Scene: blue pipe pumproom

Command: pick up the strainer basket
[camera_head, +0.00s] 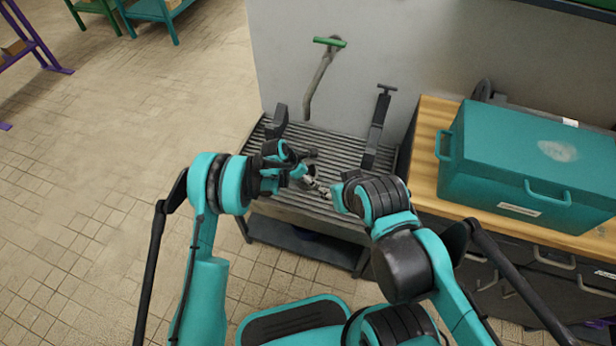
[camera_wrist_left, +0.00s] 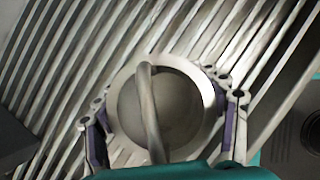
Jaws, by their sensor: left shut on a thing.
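The strainer basket (camera_wrist_left: 184,108) shows in the left wrist view as a round grey cup with a pale rim and a curved handle arching over it. My left gripper (camera_wrist_left: 160,95) has its fingers on both sides of the basket and is shut on it, above the slatted rack. In the head view my left gripper (camera_head: 302,173) is over the slatted rack (camera_head: 335,155), and the basket is mostly hidden there by the gripper and too small to make out. My right gripper (camera_head: 328,190) is close to its right; its finger opening is unclear.
A teal box (camera_head: 535,160) sits on the wooden bench (camera_head: 429,125) to the right. The left floor is open.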

